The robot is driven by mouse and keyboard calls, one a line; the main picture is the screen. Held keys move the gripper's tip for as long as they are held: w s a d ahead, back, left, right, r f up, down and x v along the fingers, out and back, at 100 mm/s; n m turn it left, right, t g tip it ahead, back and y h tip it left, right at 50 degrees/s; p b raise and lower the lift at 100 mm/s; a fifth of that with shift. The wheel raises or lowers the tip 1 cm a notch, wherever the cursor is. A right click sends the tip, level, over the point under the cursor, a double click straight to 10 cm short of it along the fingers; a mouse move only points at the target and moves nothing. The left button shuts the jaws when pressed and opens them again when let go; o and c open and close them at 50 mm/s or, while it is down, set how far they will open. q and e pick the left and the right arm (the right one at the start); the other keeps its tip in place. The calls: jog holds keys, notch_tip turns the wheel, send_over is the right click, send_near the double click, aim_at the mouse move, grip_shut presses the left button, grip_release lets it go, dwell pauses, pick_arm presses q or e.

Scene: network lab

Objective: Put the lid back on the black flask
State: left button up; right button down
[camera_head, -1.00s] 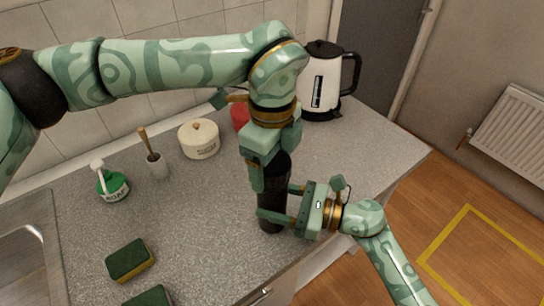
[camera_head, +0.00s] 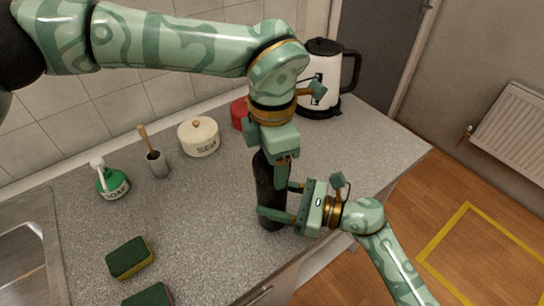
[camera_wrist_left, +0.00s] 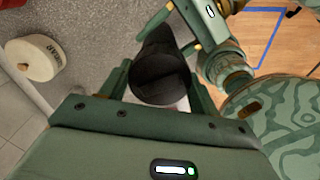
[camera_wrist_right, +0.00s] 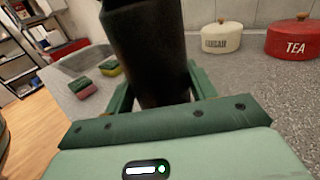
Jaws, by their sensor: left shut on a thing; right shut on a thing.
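The black flask (camera_head: 264,185) stands upright on the grey counter near its front edge. My right gripper (camera_head: 277,203) is shut around its body from the right. In the right wrist view the dark flask body (camera_wrist_right: 152,50) rises between the fingers. My left gripper (camera_head: 276,168) is directly above, pointing down at the flask's top. In the left wrist view it is shut on the dark round lid (camera_wrist_left: 160,82), which appears in line with the flask. Whether the lid is fully seated is hidden. In the head view my left gripper covers most of the lid.
A white kettle (camera_head: 325,85), a red tea canister (camera_head: 239,117) and a cream sugar pot (camera_head: 199,140) stand behind. The counter between the sponges and flask is clear.

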pick_arm(q)
jog(key=m, duration=0.3)
jog(key=shift+m, duration=0.3)
jog(key=m, duration=0.4)
jog(key=shift+m, duration=0.3)
jog(key=o, duration=1.1)
jog(key=shift+r, duration=0.15)
jog(key=shift+r, duration=2.1)
jog(key=shift+c, duration=0.5)
